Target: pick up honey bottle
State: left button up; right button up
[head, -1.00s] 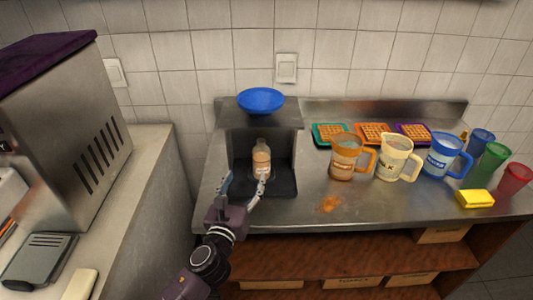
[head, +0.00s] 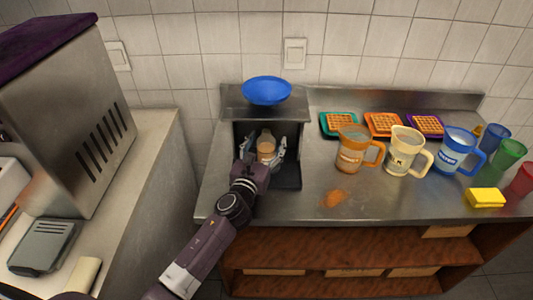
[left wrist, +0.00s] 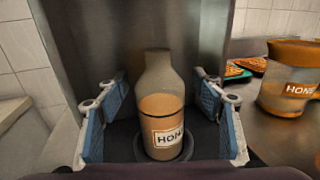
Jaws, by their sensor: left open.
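The honey bottle (head: 266,148) stands upright on a black base inside a grey stand under a shelf. In the left wrist view the bottle (left wrist: 162,110) is clear, filled with tan liquid, with part of a label reading "HON". My left gripper (head: 264,148) is open, with one finger on each side of the bottle. In the left wrist view the blue finger pads of the gripper (left wrist: 163,120) show a gap to the bottle on both sides. My right gripper is not in view.
A blue bowl (head: 267,90) sits on top of the stand. An orange jug (head: 351,149), a cream jug (head: 401,153) and a blue jug (head: 453,152) stand to the right, with waffle trays behind. An orange spill (head: 333,199) and a yellow sponge (head: 486,198) lie on the counter.

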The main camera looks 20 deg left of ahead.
pick_arm(q)
grip_shut()
jog(key=shift+r, duration=0.1)
dwell(0.4)
